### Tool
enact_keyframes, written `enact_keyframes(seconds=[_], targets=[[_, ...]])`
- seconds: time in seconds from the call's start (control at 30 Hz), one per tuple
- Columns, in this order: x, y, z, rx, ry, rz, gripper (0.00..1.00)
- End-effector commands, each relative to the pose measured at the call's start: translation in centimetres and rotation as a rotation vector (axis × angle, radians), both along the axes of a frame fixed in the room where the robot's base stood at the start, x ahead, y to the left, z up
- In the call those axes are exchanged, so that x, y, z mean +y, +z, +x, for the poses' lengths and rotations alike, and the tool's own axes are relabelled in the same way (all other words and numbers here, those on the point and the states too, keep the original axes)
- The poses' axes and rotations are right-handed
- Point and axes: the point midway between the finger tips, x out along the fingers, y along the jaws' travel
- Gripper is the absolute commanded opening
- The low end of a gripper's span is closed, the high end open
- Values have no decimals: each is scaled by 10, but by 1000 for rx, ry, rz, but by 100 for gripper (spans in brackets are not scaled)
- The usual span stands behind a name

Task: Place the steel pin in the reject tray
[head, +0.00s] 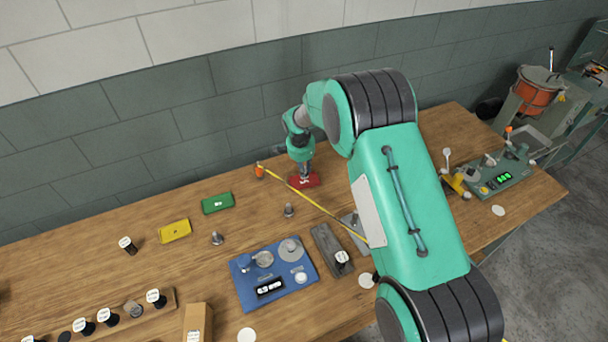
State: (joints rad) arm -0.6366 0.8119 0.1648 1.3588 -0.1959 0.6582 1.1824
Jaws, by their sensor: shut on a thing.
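My gripper (305,176) is at the back of the bench, right over the small red tray (315,182), which looks like the reject tray. It points down and is shut on a small grey thing, apparently the steel pin. The pin is too small and too covered by the fingers to make out clearly, and I cannot tell whether it touches the tray. Two other grey metal pieces stand upright on the bench, one in the middle (289,210) and one farther left (217,238).
A green tray (218,203) and a yellow tray (174,231) lie to the left. A blue panel (243,293) with round dishes sits in front. A yellow strip (325,211) runs from an orange piece (260,171) behind my arm. A green machine (503,175) stands right.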

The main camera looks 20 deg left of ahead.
Motion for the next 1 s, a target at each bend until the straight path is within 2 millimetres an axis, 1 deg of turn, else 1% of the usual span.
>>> enact_keyframes(seconds=[0.2,0.3,0.63,0.77,0.8,0.87,1.0], targets=[[-1,-24,-1,3,0,-2,0],[0,-30,-1,1,0,-1,0],[0,-32,0,0,0,0,0],[0,-35,0,0,0,0,0],[0,-35,-1,1,0,-1,22],[0,-35,-1,1,0,-1,34],[0,-35,0,1,0,-1,35]])
